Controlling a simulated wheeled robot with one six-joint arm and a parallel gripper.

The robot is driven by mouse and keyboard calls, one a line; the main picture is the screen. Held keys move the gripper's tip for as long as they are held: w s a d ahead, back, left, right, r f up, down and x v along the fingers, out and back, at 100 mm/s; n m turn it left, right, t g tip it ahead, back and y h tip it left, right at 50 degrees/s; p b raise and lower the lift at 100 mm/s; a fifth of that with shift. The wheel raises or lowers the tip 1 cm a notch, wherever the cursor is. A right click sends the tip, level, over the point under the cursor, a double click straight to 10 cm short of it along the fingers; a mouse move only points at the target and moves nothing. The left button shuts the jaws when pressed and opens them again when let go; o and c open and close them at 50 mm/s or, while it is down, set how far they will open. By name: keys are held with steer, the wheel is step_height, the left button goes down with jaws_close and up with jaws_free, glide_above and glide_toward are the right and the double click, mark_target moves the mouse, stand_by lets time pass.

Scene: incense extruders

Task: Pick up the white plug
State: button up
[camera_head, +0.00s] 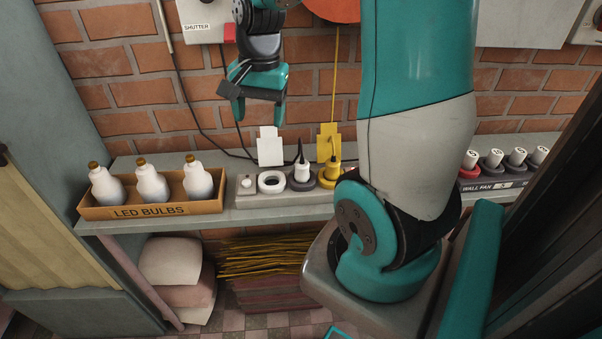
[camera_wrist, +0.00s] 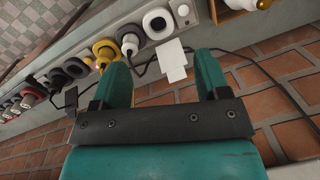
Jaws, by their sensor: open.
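The white plug (camera_head: 302,171) stands upright in a dark round socket on the grey socket strip (camera_head: 243,196), with a black cord rising from its top. It also shows in the wrist view (camera_wrist: 130,43), upper left of centre, beyond the left finger and not between the fingers. My gripper (camera_head: 259,110) is open and empty, above and to the left of the plug, near the brick wall. Its fingers (camera_wrist: 162,66) point toward the strip in the wrist view.
The yellow plug (camera_head: 332,170) sits right beside the white plug; an empty white ring socket (camera_head: 271,182) is on its left. A white card (camera_head: 270,147) stands behind the strip. The LED bulbs box (camera_head: 150,211) is left. Black cords hang along the wall (camera_head: 142,92).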

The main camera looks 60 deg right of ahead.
mark_target(301, 163)
steer(key=s+d+f+m, duration=0.25)
steer(key=d+m, duration=0.35)
steer(key=d, duration=0.4)
steer(key=shift+g+h, duration=0.3)
steer(key=shift+g, duration=0.1)
steer(key=f, duration=1.1)
steer(key=shift+w+a+f, duration=0.1)
steer(key=shift+a+f, duration=0.05)
steer(key=shift+a, duration=0.05)
steer(key=shift+s+f, duration=0.2)
steer(key=shift+f, duration=1.3)
steer(key=shift+s+f, duration=0.15)
steer(key=shift+f, duration=1.35)
steer(key=c, duration=1)
steer(key=shift+r, duration=0.1)
